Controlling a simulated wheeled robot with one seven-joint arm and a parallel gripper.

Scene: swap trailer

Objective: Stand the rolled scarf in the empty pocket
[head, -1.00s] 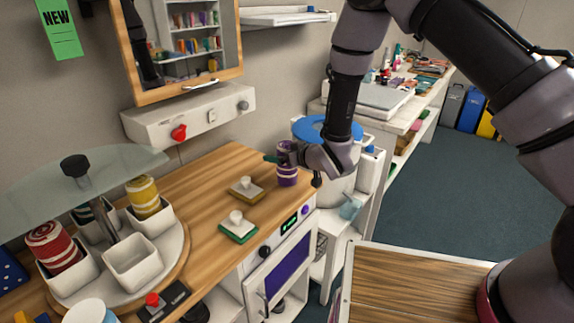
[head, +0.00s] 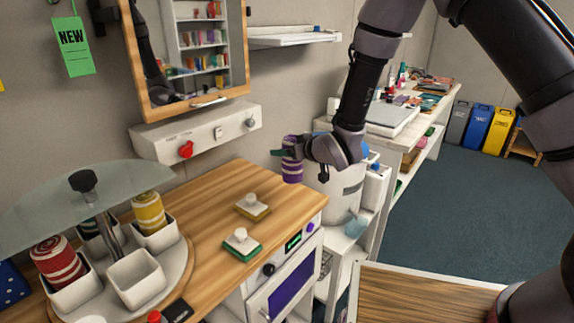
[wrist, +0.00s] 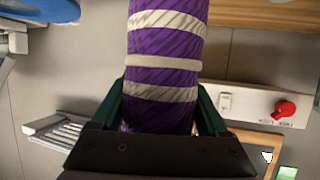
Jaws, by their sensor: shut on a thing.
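A purple rolled scarf with cream bands (head: 291,160) is held upright in my gripper (head: 288,154), above the far right end of the wooden counter. In the wrist view the scarf (wrist: 165,65) stands between the two green fingers of my gripper (wrist: 160,115). A round carousel (head: 178,262) at the left carries several white square pockets. The front pocket (head: 137,280) is empty. A red striped roll (head: 58,260) stands in the left pocket and a yellow striped roll (head: 148,212) in the right one. A dark green roll (head: 92,226) shows partly behind the post.
A glass half-disc (head: 80,205) with a black knob overhangs the carousel's back. Two stamp-like blocks, yellow-based (head: 252,206) and green-based (head: 241,244), lie on the wooden counter (head: 205,225). A white box with a red knob (head: 195,138) is on the wall above.

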